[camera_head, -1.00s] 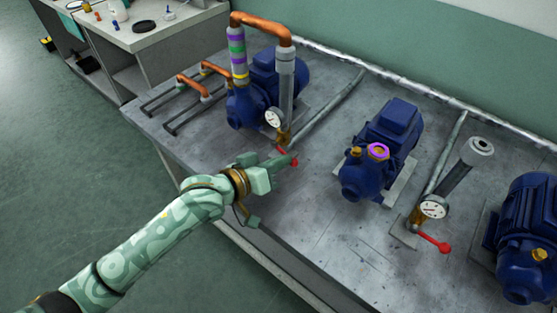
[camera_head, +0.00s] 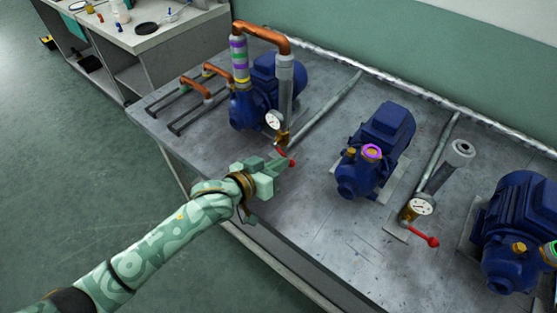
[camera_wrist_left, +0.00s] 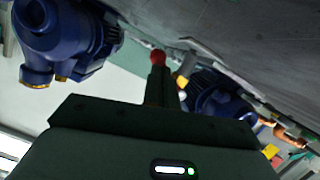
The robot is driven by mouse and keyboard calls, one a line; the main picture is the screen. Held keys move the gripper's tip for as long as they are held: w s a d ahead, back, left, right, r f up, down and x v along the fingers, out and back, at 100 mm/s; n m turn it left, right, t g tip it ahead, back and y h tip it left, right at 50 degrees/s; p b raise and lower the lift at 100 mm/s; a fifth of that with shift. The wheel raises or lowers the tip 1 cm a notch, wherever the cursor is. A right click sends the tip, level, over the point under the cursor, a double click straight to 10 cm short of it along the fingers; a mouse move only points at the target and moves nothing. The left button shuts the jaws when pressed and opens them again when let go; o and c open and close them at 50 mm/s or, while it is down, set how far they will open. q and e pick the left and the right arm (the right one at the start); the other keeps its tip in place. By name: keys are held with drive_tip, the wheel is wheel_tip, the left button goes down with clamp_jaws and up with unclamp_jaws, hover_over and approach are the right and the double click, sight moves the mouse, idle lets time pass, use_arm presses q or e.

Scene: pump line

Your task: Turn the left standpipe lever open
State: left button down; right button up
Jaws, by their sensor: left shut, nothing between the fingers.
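The left standpipe (camera_head: 285,85) is a grey upright pipe with a white gauge (camera_head: 273,120) and a brass valve (camera_head: 282,140) at its foot. Its red lever (camera_head: 284,152) points from the valve toward the front right. My left gripper (camera_head: 282,166) is shut and empty, with its fingers beside the lever's red ball end. In the left wrist view the red ball (camera_wrist_left: 158,57) shows just past the tips of the shut fingers (camera_wrist_left: 159,85). I cannot tell whether they touch. Part of the lever is hidden there. My right gripper is not in view.
A copper pipe (camera_head: 262,33) arches from the standpipe to a banded pipe on the left blue pump (camera_head: 250,108). A middle pump (camera_head: 385,135) and a right standpipe (camera_head: 450,170) with its own red lever (camera_head: 425,238) stand to the right. Bare bench (camera_head: 320,215) lies between.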

use_arm(q)
drive_tip(key=shift+m+t+y+p, duration=0.3)
drive_tip(key=shift+m+p, duration=0.4)
drive_tip(key=shift+p, duration=0.05)
drive_tip(key=shift+w+a+f+m+y+p, duration=0.15)
drive_tip(key=shift+f+m+y+p, duration=0.15)
drive_tip(key=shift+f+m+p, duration=0.25)
drive_tip(key=m, duration=0.1)
drive_tip(key=f+m+t, duration=0.1)
drive_tip(key=a+m+y+p, duration=0.1)
drive_tip(key=shift+w+f+m, duration=0.15)
drive_tip(key=shift+w+m, duration=0.1)
drive_tip(key=shift+w, duration=0.05)
drive_tip(key=shift+w+a+f+p, duration=0.25)
drive_tip(key=shift+a+p, duration=0.1)
drive_tip(key=shift+p, duration=0.1)
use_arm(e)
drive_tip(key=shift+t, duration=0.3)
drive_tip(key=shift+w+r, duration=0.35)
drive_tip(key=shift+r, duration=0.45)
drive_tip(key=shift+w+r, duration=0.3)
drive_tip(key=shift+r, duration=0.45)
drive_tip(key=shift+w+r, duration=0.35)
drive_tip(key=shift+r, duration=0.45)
use_arm(q)
drive_tip(key=shift+a+f, duration=0.1)
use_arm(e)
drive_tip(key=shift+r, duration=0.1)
